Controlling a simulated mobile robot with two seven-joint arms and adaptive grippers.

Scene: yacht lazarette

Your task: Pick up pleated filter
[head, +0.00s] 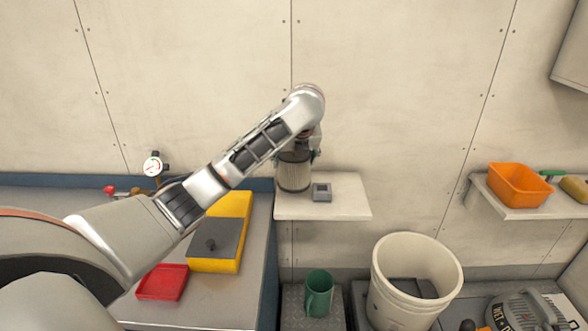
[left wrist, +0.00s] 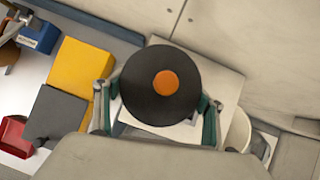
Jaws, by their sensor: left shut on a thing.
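The pleated filter (head: 294,173) is a pale ribbed cylinder with dark ends, upright over the small white shelf in the head view. In the left wrist view its round black top with an orange centre (left wrist: 166,83) faces the camera. My left gripper (head: 297,156) reaches down from above and is shut on the filter. In the left wrist view its fingers (left wrist: 159,108) sit on either side of the black top. I cannot tell whether the filter's base touches the shelf. My right gripper is not in view.
A small grey block (head: 322,192) sits on the white shelf (head: 345,208) close beside the filter. A yellow box (head: 232,206) and red tray (head: 163,282) lie on the left bench. Below are a green mug (head: 318,293) and white bucket (head: 390,285). An orange bin (head: 519,184) stands right.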

